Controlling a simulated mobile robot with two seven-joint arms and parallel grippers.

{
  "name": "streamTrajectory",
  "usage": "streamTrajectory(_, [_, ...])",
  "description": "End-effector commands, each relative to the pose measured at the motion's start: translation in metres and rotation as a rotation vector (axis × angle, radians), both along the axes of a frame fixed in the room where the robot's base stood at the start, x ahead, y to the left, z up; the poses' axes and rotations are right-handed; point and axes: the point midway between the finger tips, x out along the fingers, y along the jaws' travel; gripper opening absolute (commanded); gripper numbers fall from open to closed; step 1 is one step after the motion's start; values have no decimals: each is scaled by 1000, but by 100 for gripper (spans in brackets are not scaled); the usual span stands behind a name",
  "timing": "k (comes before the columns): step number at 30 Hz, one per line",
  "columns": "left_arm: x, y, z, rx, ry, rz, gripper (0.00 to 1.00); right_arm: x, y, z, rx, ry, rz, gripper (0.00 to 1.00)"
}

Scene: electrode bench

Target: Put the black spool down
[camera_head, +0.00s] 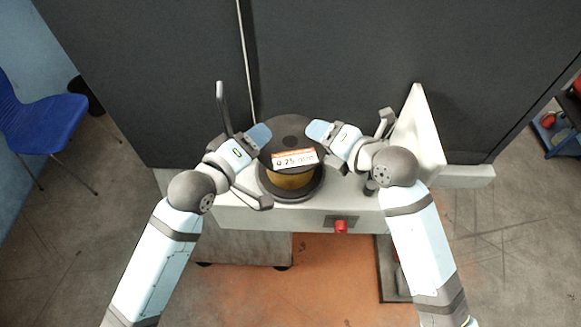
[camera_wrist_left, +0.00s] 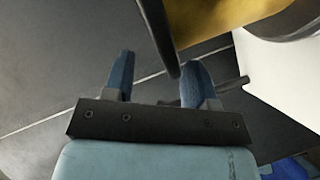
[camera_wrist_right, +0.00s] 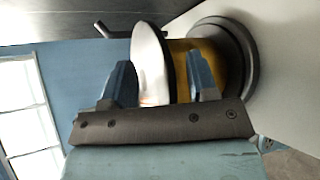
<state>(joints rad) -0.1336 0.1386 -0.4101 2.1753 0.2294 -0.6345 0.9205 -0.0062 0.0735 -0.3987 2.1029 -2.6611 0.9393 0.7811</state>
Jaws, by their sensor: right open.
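The black spool (camera_head: 290,128) stands upright on the pale bench (camera_head: 230,216), with yellow-brown winding and a white and orange "0.25" label. Its lower dark disc appears to rest on the bench top. My left gripper (camera_head: 262,136) is at the left of the upper flange; in the left wrist view its fingers (camera_wrist_left: 158,82) are apart, with the flange edge close to one finger. My right gripper (camera_head: 317,130) is at the right of the flange; in the right wrist view its fingers (camera_wrist_right: 160,84) are open either side of the upper flange (camera_wrist_right: 149,65). Contact is unclear.
A red knob (camera_head: 341,227) is on the bench front. A pale upright panel (camera_head: 418,130) stands right of the spool, and a dark wall (camera_head: 400,50) behind. A blue chair (camera_head: 40,122) is at far left. The orange floor in front is clear.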

Motion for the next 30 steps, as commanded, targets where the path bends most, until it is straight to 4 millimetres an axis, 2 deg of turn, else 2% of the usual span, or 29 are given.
streamTrajectory(6, [-41, 26, 9, 2, 1, 1, 51, 0, -1, 1, -1, -2, -1, 54])
streamTrajectory(13, [-73, 46, 18, 1, 0, 1, 51, 0, -1, 1, -1, -2, -1, 54])
streamTrajectory(20, [-83, 52, 21, 0, -3, 1, 51, -3, -5, 3, -1, -2, -3, 54])
streamTrajectory(23, [-83, 52, 21, -1, -3, 1, 51, -12, -14, 8, -2, -2, -2, 54])
streamTrajectory(30, [-83, 52, 21, -1, -3, 1, 51, -47, -48, 26, -3, -2, -3, 54])
